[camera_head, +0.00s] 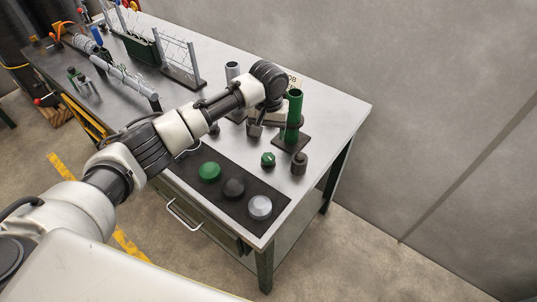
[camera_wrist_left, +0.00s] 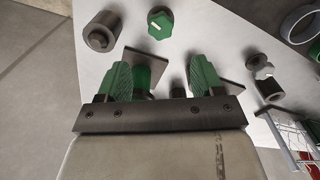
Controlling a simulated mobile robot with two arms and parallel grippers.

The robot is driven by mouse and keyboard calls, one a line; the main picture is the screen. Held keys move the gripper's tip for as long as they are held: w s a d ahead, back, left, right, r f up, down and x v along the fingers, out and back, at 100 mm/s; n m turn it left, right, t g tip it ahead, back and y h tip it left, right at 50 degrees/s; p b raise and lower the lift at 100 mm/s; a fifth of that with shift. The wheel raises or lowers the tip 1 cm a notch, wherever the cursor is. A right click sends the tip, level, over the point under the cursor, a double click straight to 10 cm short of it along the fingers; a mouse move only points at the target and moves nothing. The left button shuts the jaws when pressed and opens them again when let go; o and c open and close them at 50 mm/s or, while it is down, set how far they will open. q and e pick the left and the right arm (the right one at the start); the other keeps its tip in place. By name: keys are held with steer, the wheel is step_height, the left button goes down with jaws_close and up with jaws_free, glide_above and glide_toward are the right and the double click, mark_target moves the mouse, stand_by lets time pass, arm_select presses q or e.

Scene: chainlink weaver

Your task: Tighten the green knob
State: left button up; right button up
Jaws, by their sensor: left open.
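A small green knob (camera_head: 268,159) with a faceted rim stands on the table's right part. The left wrist view shows it from above with a white mark on top (camera_wrist_left: 160,24), beyond the fingertips and apart from them. My left gripper (camera_head: 266,126) is open beside an upright green cylinder (camera_head: 294,108) on a dark square plate (camera_head: 290,142). In the wrist view the green cylinder (camera_wrist_left: 152,70) shows between the green finger pads (camera_wrist_left: 161,76), nearer the left one; I cannot tell whether they touch. My right gripper is not in view.
A dark grey cylinder (camera_head: 299,163) stands next to the knob. A dark mat (camera_head: 221,190) at the front edge carries round green (camera_head: 209,171), black (camera_head: 233,188) and grey (camera_head: 260,207) pieces. A grey post (camera_head: 232,71) and wire racks (camera_head: 181,62) stand farther back.

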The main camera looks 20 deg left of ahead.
mark_target(268, 155)
arm_select(q)
step_height(268, 155, down, 11)
steer(key=shift+a+r+p, duration=0.1)
steer(key=shift+r+p, duration=0.1)
steer(key=shift+p, duration=0.4)
steer(key=c, duration=0.9)
